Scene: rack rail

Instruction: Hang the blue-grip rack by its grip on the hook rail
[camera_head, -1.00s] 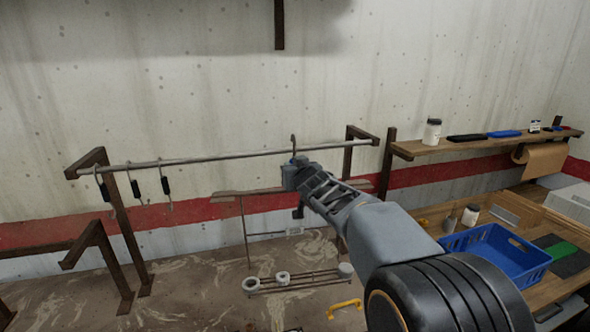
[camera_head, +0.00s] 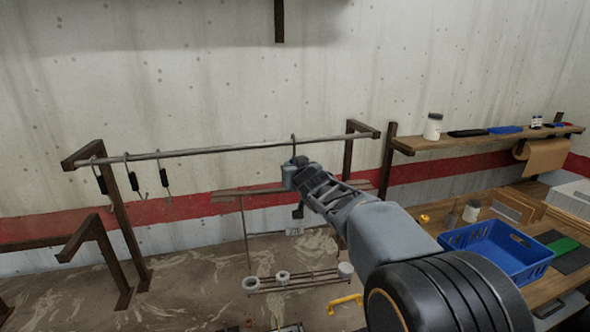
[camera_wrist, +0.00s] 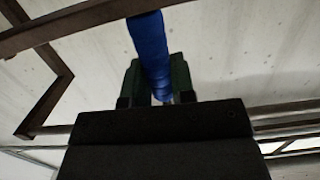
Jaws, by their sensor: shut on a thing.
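My gripper (camera_head: 289,176) is at the end of my arm, just below the hook rail (camera_head: 220,148) in the head view. It is shut on the rack's blue grip (camera_wrist: 149,45), which stands between the dark fingers in the wrist view. A thin metal hook (camera_head: 293,142) rises above my gripper and overlaps the rail in the head view. I cannot tell whether it touches the rail or passes in front of it. Below my gripper, a brown bar (camera_head: 235,196), thin rods and a low rack with white cups (camera_head: 315,281) show, partly hidden by my arm.
Several black-handled hooks (camera_head: 133,181) hang at the rail's left end. Brown posts (camera_head: 112,215) hold the rail before a concrete wall. At right are a wooden shelf (camera_head: 480,139) with a white jar and a bench with a blue crate (camera_head: 487,250). A yellow handle (camera_head: 345,302) lies low in the middle.

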